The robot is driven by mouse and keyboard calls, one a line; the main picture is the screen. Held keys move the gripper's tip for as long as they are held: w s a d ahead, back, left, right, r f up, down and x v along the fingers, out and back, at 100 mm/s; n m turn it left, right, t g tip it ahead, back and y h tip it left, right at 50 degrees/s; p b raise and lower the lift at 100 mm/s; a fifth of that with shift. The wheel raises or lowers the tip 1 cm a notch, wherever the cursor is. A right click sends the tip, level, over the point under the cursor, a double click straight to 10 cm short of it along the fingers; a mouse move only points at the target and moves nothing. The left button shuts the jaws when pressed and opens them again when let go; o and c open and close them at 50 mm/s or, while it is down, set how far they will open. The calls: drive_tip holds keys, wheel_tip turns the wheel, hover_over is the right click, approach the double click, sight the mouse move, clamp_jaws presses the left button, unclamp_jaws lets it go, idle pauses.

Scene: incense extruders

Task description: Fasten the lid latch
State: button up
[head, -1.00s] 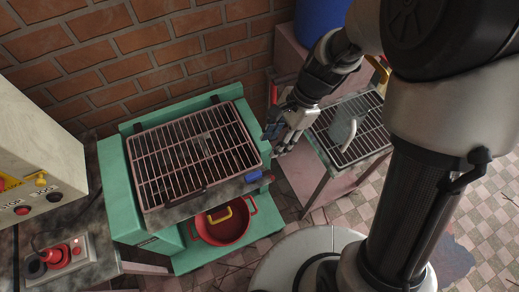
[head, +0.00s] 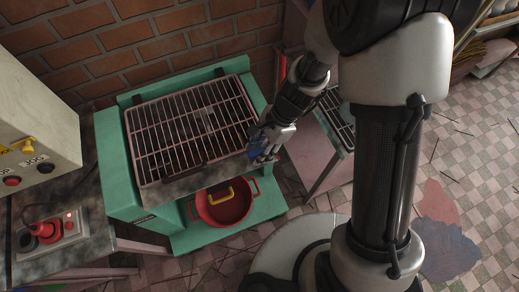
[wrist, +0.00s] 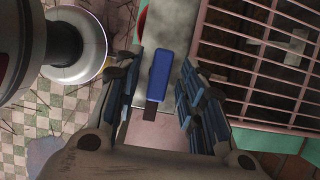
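A blue latch grip (wrist: 160,75) on a dark stem shows in the wrist view, at the edge of the machine. My gripper (wrist: 163,58) is open, with one finger on each side of the blue grip and visible gaps between. In the head view my gripper (head: 265,150) is at the right front corner of the green machine (head: 112,180) and hides most of the latch. The pink barred lid (head: 190,128) lies flat on top of the machine; part of it also shows in the wrist view (wrist: 262,60).
A red pot (head: 224,212) with a yellow handle sits on the machine's lower shelf. A control box with a red knob (head: 46,230) stands at the left. A second barred stand (head: 338,118) is close behind my gripper. Tiled floor is open at the right.

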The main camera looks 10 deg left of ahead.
clamp_jaws()
idle(0.5)
